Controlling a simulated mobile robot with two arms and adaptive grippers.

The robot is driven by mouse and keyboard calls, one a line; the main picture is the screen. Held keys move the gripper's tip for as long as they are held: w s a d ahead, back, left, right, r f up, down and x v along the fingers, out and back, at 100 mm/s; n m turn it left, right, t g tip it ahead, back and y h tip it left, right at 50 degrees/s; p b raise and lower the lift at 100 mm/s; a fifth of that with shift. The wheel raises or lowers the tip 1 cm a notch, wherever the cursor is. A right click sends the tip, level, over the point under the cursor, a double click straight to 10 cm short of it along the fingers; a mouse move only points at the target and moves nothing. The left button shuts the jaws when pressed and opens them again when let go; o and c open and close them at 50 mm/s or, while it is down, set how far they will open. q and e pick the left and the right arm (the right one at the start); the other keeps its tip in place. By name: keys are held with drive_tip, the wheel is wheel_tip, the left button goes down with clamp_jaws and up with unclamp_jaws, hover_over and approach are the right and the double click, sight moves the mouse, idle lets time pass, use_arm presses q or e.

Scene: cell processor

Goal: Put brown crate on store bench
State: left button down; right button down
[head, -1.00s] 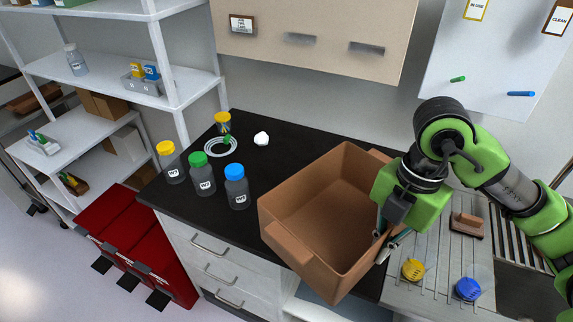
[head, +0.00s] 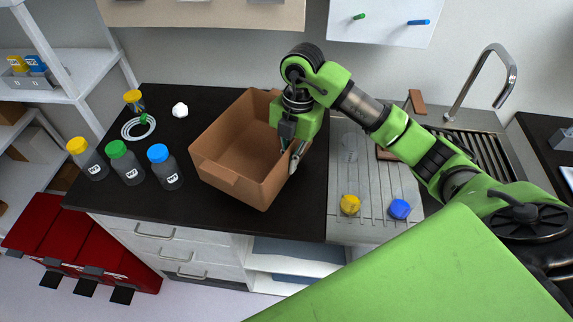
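The brown crate (head: 228,177), an open, empty box, is over the black bench top (head: 125,207), right of the bottles. It looks upright and seems to rest on the bench, but its underside is hidden. My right gripper (head: 291,154) points down at the crate's right wall, with its fingers on either side of the wall. It looks shut on that wall, though the contact is partly hidden. My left gripper is not in view.
Bottles with yellow (head: 88,160), green (head: 126,164) and blue (head: 166,168) caps stand left of the crate. A tubing coil (head: 138,128) lies behind them. A ribbed drainboard (head: 372,226) with yellow and blue caps and a sink tap (head: 505,75) are at right.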

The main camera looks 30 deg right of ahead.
drive_tip(key=w+f, duration=0.2)
drive_tip(key=shift+w+d+f+p, duration=0.15)
drive_tip(key=shift+f+p, duration=0.15)
drive_tip(key=shift+p, duration=0.05)
wheel_tip(320, 180, down, 2)
drive_tip(key=shift+f+p, duration=0.1)
drive_tip(key=shift+p, duration=0.75)
drive_tip(key=shift+f, duration=0.35)
drive_tip(key=shift+f, duration=0.2)
drive_tip(key=c, duration=2.3)
unclamp_jaws()
drive_tip(key=shift+r, duration=0.1)
